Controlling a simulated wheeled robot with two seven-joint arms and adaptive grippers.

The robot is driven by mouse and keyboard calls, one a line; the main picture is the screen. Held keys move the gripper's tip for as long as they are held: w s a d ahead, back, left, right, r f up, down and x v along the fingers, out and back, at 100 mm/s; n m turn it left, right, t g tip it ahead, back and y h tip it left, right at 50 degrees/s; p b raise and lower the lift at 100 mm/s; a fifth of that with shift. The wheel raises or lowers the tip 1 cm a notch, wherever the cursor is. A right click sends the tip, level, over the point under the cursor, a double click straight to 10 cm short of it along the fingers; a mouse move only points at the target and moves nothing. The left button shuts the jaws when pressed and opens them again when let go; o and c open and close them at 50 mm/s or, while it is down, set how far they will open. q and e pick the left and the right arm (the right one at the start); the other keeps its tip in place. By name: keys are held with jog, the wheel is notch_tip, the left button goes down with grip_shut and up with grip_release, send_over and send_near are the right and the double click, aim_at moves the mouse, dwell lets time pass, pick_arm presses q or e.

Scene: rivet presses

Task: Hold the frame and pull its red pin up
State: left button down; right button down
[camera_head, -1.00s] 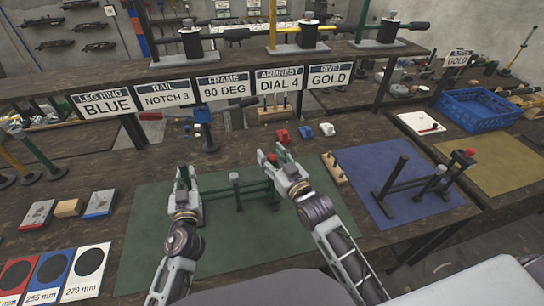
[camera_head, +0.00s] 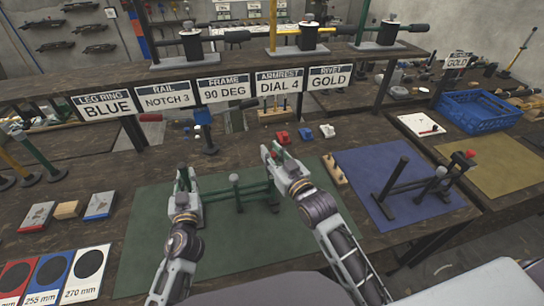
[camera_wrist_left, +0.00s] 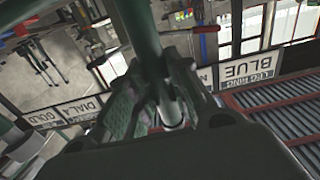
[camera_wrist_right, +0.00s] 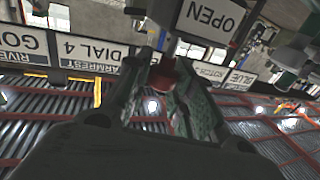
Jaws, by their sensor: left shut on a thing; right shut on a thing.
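The green frame (camera_head: 237,191), with upright posts and a crossbar, stands on the green mat (camera_head: 150,262). My left gripper (camera_head: 184,182) is shut on its left post; the green post (camera_wrist_left: 142,30) shows between the fingers in the left wrist view. My right gripper (camera_head: 274,154) is at the frame's right end and is shut on the red pin. The pin's red head (camera_wrist_right: 162,73) shows between the fingers in the right wrist view. The fingers hide the pin in the head view, so I cannot tell how far it stands out of the frame.
A similar dark frame (camera_head: 415,188) with a red top stands on the blue mat (camera_head: 360,160) to the right. Small red, blue and white blocks (camera_head: 305,133) lie behind my right gripper. A shelf with signs (camera_head: 223,87) spans the back. A blue crate (camera_head: 478,111) is at right.

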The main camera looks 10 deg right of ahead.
jog(key=c, duration=1.2)
grip_release()
jog(key=shift+s, duration=0.15)
jog(key=shift+v, duration=5.85)
jog(key=shift+d, duration=0.1)
